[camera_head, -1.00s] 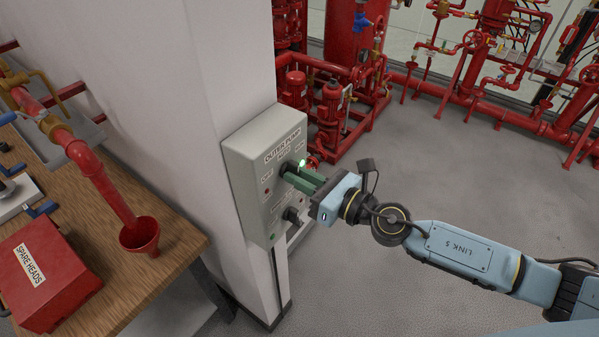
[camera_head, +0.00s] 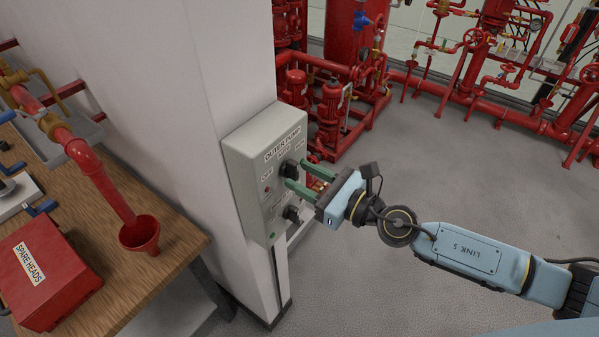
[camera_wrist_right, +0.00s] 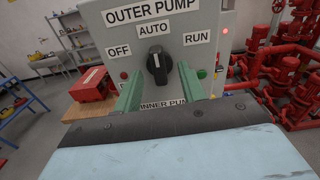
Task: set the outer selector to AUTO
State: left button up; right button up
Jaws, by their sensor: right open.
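The grey control box (camera_head: 245,165) labelled OUTER PUMP is mounted on the white pillar. Its outer selector (camera_head: 289,168) is a black knob; in the right wrist view the knob (camera_wrist_right: 158,64) stands upright, its white line toward the AUTO label (camera_wrist_right: 154,29). OFF (camera_wrist_right: 119,51) is to its left and RUN (camera_wrist_right: 196,38) to its right. My right gripper (camera_head: 300,176) is open, its green fingers apart in front of the box. In the wrist view the fingers stand either side of and below the knob, not visibly touching it. My left gripper is not in view.
A lower black knob (camera_head: 291,213) sits on the same box, under the INNER PUMP label (camera_wrist_right: 163,103). A wooden bench (camera_head: 160,275) with a red SPARE HEADS box (camera_head: 42,270) stands left. Red pumps and pipes (camera_head: 330,110) stand behind. Grey floor at right is clear.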

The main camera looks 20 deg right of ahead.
aim_at(297, 176)
jog(key=b+v, duration=0.1)
jog(key=v, duration=0.2)
jog(key=shift+s+d+f+b, duration=0.2)
jog(key=shift+s+b, duration=0.05)
jog(key=shift+b, duration=0.1)
jog(key=shift+s+d+r, duration=0.2)
jog(key=shift+s+d, duration=0.15)
jog(key=shift+s, duration=0.1)
jog(key=shift+f, duration=0.1)
